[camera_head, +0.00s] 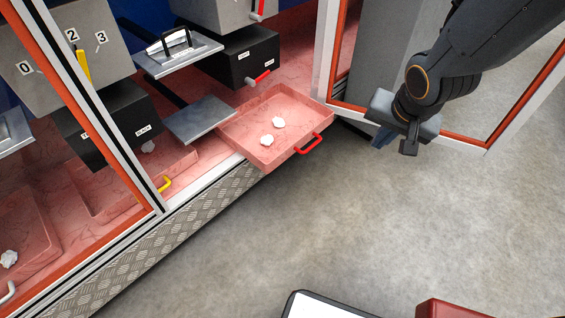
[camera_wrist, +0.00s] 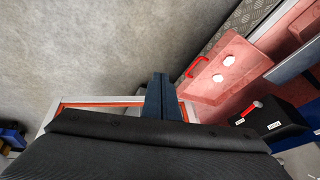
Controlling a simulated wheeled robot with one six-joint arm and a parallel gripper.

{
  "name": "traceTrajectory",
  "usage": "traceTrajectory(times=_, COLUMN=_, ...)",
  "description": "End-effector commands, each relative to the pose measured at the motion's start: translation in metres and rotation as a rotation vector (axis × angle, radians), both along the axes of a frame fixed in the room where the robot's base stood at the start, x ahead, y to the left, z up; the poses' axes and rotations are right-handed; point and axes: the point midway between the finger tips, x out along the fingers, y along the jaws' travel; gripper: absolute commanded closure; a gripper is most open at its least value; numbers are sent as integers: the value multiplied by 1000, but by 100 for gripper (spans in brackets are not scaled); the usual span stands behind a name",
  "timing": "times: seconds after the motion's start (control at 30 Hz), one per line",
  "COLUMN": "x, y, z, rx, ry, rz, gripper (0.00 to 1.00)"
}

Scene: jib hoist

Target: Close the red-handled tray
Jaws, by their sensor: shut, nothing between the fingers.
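The red-handled tray (camera_head: 250,140) is a shallow pink tray pulled out past the front edge of the cabinet, with two white lumps (camera_head: 278,122) lying in it. Its red handle (camera_head: 308,143) is on its outer front wall, facing the open floor. The tray also shows in the wrist view (camera_wrist: 244,62), with its handle (camera_wrist: 197,66) on the left side. My gripper (camera_head: 383,137) is to the right of the tray, apart from the handle, in front of the open door. In the wrist view my gripper (camera_wrist: 160,80) is shut and empty, left of and below the tray.
An open door with an orange-edged frame (camera_head: 460,140) stands right of the tray, behind my arm. A yellow-handled tray (camera_head: 135,190) and a white-handled tray (camera_head: 30,240) sit inside the cabinet at left. Grey floor (camera_head: 300,230) in front is clear.

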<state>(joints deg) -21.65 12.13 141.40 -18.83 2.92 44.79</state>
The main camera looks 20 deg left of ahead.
Motion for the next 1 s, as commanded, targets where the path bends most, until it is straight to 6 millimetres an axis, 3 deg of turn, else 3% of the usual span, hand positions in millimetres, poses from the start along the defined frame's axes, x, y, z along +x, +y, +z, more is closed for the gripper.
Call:
traceTrajectory(times=0.03, x=11, y=15, z=-31, rx=45, ry=-9, rz=-11, gripper=100)
traceTrajectory(times=0.2, x=30, y=72, z=-99, rx=265, ry=-17, rz=-58, gripper=100)
traceTrajectory(times=0.4, x=20, y=134, z=-165, rx=532, ry=79, rz=-105, gripper=100)
traceTrajectory(times=0.5, x=10, y=154, z=-183, rx=628, ry=137, rz=-125, gripper=100)
traceTrajectory(times=0.67, x=1, y=169, z=-194, rx=702, ry=189, rz=-142, gripper=100)
traceTrajectory(times=0.83, x=4, y=179, z=-203, rx=713, ry=194, rz=-144, gripper=100)
traceTrajectory(times=1.0, x=12, y=199, z=-225, rx=711, ry=195, rz=-142, gripper=100)
